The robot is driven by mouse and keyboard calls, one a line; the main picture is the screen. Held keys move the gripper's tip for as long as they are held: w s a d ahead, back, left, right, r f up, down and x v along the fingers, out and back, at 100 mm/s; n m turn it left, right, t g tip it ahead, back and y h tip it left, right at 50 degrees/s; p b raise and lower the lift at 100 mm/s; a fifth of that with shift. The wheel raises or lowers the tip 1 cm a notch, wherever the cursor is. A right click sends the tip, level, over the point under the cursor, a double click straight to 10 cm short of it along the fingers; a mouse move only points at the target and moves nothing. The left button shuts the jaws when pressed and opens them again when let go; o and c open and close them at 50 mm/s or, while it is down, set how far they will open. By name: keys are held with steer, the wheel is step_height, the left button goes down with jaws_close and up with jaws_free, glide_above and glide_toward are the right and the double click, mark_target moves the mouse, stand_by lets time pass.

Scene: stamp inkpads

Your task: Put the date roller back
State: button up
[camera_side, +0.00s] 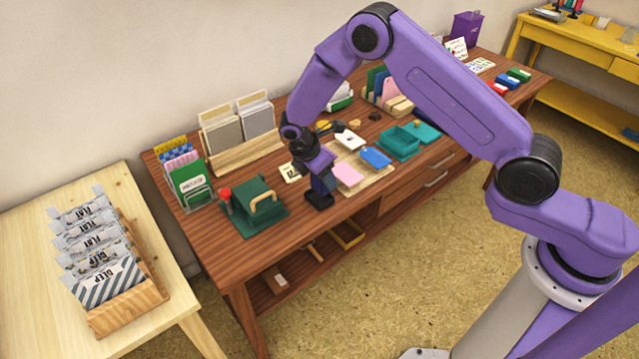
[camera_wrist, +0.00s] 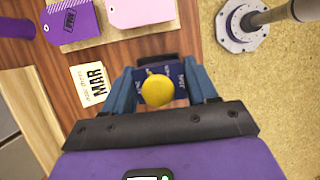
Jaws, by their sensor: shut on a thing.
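The date roller (camera_wrist: 150,71) is a dark blue block with small lettering and a round yellow knob; it shows in the wrist view. My gripper (camera_wrist: 163,77) is shut on it, one blue finger on each side. In the side view my gripper (camera_side: 321,184) points down near the front edge of the brown table, with the dark end of the date roller (camera_side: 319,199) below it. Whether it touches the tabletop I cannot tell. A cream card reading MAR (camera_wrist: 91,85) lies beside it, also visible in the side view (camera_side: 290,172).
A green press (camera_side: 250,190) with a wooden handle stands left. Card racks (camera_side: 238,135) line the back. An open teal box (camera_side: 400,142) is farther right.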

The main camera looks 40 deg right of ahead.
mark_target(320, 184)
steer(key=shift+w+f, duration=0.4)
steer(key=shift+f, duration=0.1)
steer(key=shift+a+f, duration=0.1)
steer(key=shift+f, duration=1.3)
steer(key=shift+f, duration=0.2)
steer(key=o, duration=1.1)
steer(key=shift+c, duration=0.2)
steer(key=shift+r, duration=0.1)
steer(key=v, duration=1.2)
steer(key=shift+r, duration=0.15)
